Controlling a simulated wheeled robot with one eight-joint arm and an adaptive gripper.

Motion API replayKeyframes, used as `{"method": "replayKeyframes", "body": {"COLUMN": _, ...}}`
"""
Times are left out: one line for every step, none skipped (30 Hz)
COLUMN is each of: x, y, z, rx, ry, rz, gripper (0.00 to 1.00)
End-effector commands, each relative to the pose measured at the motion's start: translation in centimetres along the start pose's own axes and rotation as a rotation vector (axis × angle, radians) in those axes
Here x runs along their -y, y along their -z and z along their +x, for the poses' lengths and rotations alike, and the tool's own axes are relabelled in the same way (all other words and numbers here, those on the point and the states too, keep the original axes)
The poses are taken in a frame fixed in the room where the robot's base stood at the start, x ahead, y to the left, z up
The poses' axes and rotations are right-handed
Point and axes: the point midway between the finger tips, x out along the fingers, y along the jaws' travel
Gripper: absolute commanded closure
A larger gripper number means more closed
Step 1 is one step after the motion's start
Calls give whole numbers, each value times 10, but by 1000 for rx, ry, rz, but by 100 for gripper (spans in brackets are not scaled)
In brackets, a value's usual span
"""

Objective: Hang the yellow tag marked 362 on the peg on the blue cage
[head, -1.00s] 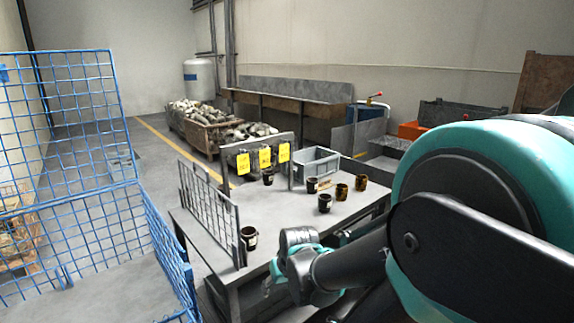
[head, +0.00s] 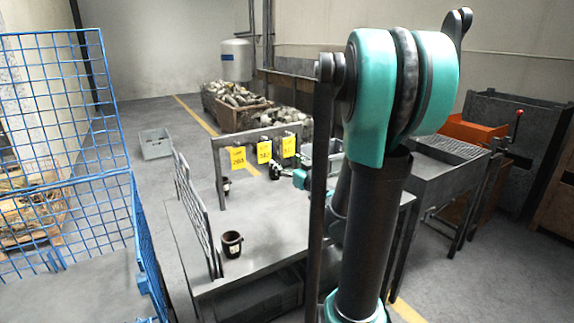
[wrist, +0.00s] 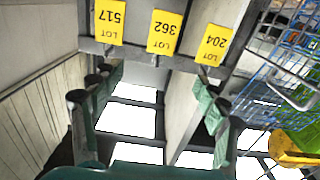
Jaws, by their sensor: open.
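Three yellow tags hang in a row from the grey rack (head: 217,165) on the table. The middle one, tag 362 (head: 265,151), also shows upside down in the wrist view (wrist: 164,32), between tag 517 (wrist: 109,22) and tag 204 (wrist: 214,44). My gripper (wrist: 153,86) is open and empty, its fingers spread below the tags in the wrist view, with tag 362 between and beyond them. In the head view it is partly hidden by my arm. The blue cage (head: 62,145) stands at the left. I cannot make out its peg.
A dark cup (head: 232,245) stands on the table (head: 262,225) by an upright grey mesh panel (head: 196,218). Another cup (head: 226,186) is near the rack. A grey crate (head: 155,146) sits on the floor behind. Open floor lies between cage and table.

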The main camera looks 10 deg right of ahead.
Motion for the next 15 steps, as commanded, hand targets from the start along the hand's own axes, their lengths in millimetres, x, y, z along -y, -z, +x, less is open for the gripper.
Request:
{"method": "replayKeyframes", "body": {"x": 0, "y": 0, "z": 6, "rx": 0, "ry": 2, "rz": 0, "gripper": 26}}
{"method": "replayKeyframes", "body": {"x": 1, "y": 0, "z": 10, "rx": 0, "ry": 2, "rz": 0, "gripper": 26}}
{"method": "replayKeyframes", "body": {"x": 1, "y": 0, "z": 16, "rx": 1, "ry": 4, "rz": 0, "gripper": 26}}
{"method": "replayKeyframes", "body": {"x": 2, "y": 0, "z": 21, "rx": 1, "ry": 5, "rz": 0, "gripper": 26}}
{"method": "replayKeyframes", "body": {"x": 2, "y": 0, "z": 26, "rx": 1, "ry": 4, "rz": 1, "gripper": 26}}
{"method": "replayKeyframes", "body": {"x": 1, "y": 0, "z": 34, "rx": 1, "ry": 4, "rz": 1, "gripper": 26}}
{"method": "replayKeyframes", "body": {"x": 2, "y": 0, "z": 39, "rx": 1, "ry": 5, "rz": 1, "gripper": 26}}
{"method": "replayKeyframes", "body": {"x": 2, "y": 0, "z": 45, "rx": 1, "ry": 5, "rz": 1, "gripper": 26}}
{"method": "replayKeyframes", "body": {"x": 2, "y": 0, "z": 52, "rx": 1, "ry": 4, "rz": 1, "gripper": 26}}
{"method": "replayKeyframes", "body": {"x": 2, "y": -1, "z": 57, "rx": 1, "ry": 4, "rz": 1, "gripper": 26}}
{"method": "replayKeyframes", "body": {"x": 2, "y": 0, "z": 63, "rx": 1, "ry": 5, "rz": 1, "gripper": 26}}
{"method": "replayKeyframes", "body": {"x": 2, "y": 0, "z": 70, "rx": 1, "ry": 5, "rz": 1, "gripper": 26}}
{"method": "replayKeyframes", "body": {"x": 2, "y": 0, "z": 76, "rx": 1, "ry": 5, "rz": 1, "gripper": 26}}
{"method": "replayKeyframes", "body": {"x": 2, "y": 0, "z": 81, "rx": 1, "ry": 4, "rz": 1, "gripper": 26}}
{"method": "replayKeyframes", "body": {"x": 2, "y": 0, "z": 88, "rx": 2, "ry": 5, "rz": 1, "gripper": 26}}
